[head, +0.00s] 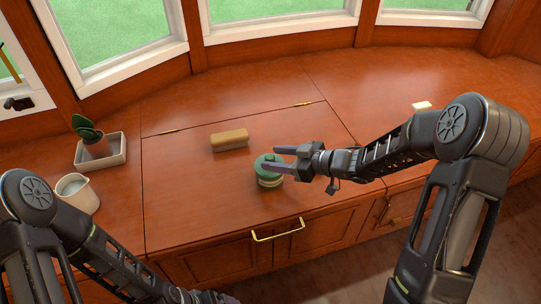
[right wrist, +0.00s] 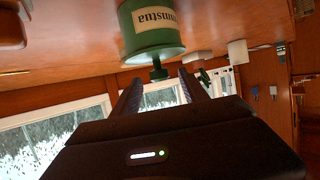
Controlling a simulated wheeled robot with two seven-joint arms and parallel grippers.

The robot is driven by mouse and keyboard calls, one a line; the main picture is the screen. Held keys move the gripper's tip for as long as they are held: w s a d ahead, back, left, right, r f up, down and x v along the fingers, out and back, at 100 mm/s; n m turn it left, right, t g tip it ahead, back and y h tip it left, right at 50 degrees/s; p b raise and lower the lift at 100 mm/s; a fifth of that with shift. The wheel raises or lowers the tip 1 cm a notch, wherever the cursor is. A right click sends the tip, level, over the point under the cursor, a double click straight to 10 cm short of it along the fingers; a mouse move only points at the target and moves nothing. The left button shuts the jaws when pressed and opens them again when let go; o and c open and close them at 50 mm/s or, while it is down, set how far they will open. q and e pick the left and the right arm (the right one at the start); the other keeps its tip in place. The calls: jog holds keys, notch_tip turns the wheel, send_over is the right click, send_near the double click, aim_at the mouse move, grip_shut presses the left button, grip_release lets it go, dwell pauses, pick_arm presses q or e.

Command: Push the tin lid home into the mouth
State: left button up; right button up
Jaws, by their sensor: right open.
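A green tin (head: 270,182) with a cream label band stands upright on the wooden window-seat top. Its green lid (head: 265,161) sits on top, partly covered by my right fingers; I cannot tell how deep it sits in the mouth. The right wrist view shows the tin (right wrist: 150,24) upside down, with the lid (right wrist: 155,54) and its small knob (right wrist: 159,73). My right gripper (head: 269,157) is open just above the lid, fingers on either side of the knob's line, holding nothing. My left gripper (head: 226,298) is barely visible at the bottom edge, its jaws unclear.
A tan block (head: 230,140) lies behind the tin. A planter (head: 103,151) and a white cup (head: 79,193) stand at the left. A small white block (head: 421,107) is at the back right. A brass handle (head: 278,231) is on the front edge. The top right of the tin is clear.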

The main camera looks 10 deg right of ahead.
jog(key=p+v, duration=0.1)
jog(key=v, duration=0.4)
jog(key=shift+s+d+r, duration=0.1)
jog(key=shift+s, duration=0.05)
dwell(0.8)
